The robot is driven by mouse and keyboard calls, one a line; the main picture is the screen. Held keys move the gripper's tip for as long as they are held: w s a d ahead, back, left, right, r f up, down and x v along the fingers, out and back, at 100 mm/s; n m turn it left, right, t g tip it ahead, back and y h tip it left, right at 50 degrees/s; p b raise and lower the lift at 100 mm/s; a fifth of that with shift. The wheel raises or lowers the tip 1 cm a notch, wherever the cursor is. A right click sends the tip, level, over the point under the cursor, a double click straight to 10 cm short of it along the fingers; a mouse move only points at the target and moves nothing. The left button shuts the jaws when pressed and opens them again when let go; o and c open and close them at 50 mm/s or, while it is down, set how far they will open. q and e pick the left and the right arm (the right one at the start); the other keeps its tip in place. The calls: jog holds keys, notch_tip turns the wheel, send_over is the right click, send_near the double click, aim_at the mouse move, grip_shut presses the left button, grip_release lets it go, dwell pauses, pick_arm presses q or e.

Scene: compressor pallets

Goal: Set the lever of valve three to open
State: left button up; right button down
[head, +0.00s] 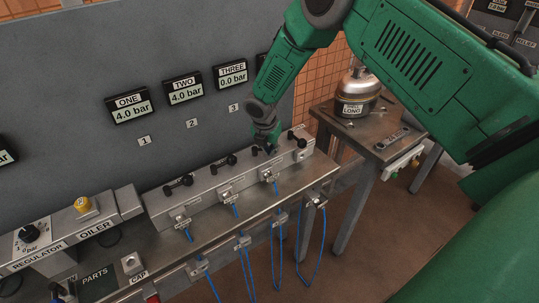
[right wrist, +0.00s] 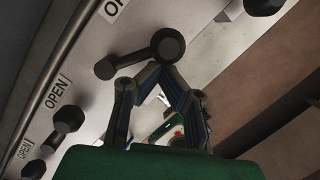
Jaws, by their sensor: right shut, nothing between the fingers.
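The lever of valve three (head: 256,151) is a dark bar with round ends on the grey valve block (head: 206,197), below the plate "3". Its gauge (head: 232,76) reads 0.0 bar. My right gripper (head: 267,149) is at this lever and partly hides it. In the right wrist view the lever (right wrist: 138,54) lies just beyond my shut fingertips (right wrist: 155,72), with nothing held between them. I cannot tell whether they touch the lever. An "OPEN" label (right wrist: 57,92) shows beside the row. My left gripper is not in view.
Other dark levers stand along the block: valve one (head: 178,186), valve two (head: 224,161) and one on the right (head: 298,136). Gauges one (head: 130,106) and two (head: 184,90) read 4.0 bar. Blue hoses hang in front. A side table (head: 372,144) bears a metal vessel (head: 357,92).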

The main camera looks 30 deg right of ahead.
jog(key=shift+w+d+f+n, duration=0.1)
jog(key=shift+w+d+n, duration=0.25)
jog(key=shift+n, duration=0.45)
jog(key=shift+w+d, duration=0.4)
jog(key=shift+w, duration=0.1)
